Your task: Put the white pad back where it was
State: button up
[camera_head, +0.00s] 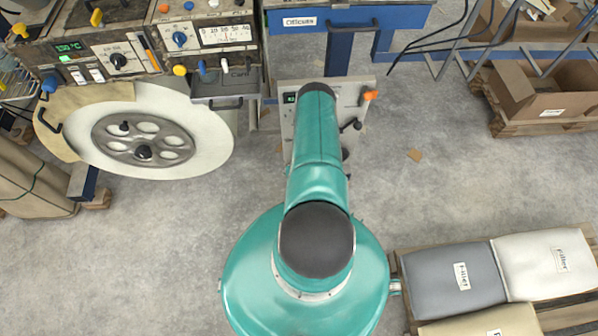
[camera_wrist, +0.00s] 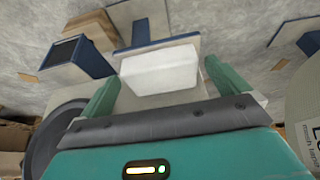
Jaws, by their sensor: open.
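The white pad (camera_wrist: 160,70) shows in the wrist view as a pale block on a light plate (camera_wrist: 165,98), in front of a blue bracket (camera_wrist: 141,33). My gripper (camera_wrist: 163,76) has its two green fingers apart, one on each side of the pad. Gaps show between the fingers and the pad, so it is not clamped. I cannot tell how deep the fingers reach beside it. In the head view my arm covers the gripper, and I cannot make out the pad there.
A machine panel with knobs (camera_head: 118,62) and a large white reel (camera_head: 200,135) stand at upper left. A blue frame (camera_head: 350,18) is at the top. An open cardboard box (camera_head: 550,95) is at right. Sacks (camera_head: 450,283) lie on a pallet at lower right.

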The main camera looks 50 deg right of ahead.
jog(key=v, duration=1.2)
